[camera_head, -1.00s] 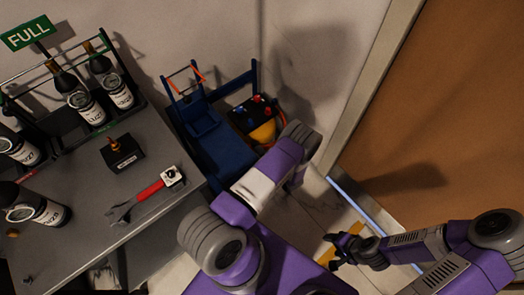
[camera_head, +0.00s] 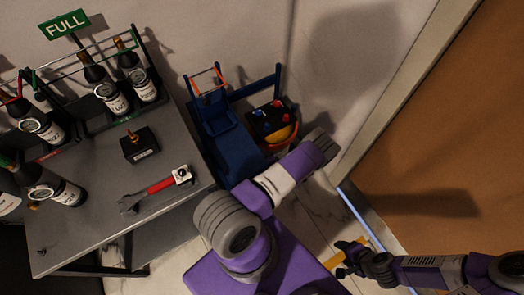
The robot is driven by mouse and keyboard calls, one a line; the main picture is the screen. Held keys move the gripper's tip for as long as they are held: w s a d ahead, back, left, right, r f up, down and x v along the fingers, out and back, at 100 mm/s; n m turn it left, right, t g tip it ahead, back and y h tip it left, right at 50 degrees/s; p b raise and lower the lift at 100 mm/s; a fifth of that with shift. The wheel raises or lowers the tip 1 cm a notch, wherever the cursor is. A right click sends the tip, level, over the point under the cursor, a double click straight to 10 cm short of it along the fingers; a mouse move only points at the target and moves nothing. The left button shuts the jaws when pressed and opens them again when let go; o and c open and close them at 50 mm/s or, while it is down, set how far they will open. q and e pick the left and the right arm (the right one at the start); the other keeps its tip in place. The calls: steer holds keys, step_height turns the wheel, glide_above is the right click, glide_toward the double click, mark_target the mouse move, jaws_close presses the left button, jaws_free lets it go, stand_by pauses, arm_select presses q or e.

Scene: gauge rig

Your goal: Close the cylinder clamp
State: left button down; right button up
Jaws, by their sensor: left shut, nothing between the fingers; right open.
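A red bar (camera_head: 12,99) shows at the left cylinders. I cannot tell which part is the cylinder clamp, or whether it is open. My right gripper (camera_head: 342,257) is open and empty, low over the floor at the lower right, far from the rack. My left arm rises through the lower middle; its gripper does not show.
A grey table (camera_head: 100,218) carries a red-handled wrench (camera_head: 150,191) and a black box (camera_head: 140,146) with a brass fitting. A blue trolley (camera_head: 232,150) with an orange bar stands against the wall. A green FULL sign (camera_head: 65,25) is above the rack. A brown door (camera_head: 455,130) is at right.

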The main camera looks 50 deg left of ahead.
arm_select(q)
steer(key=s+p+v, duration=0.2)
steer(key=p+v, duration=0.1)
steer(key=v, duration=1)
steer(key=shift+a+f, duration=0.3)
steer(key=shift+f, duration=0.1)
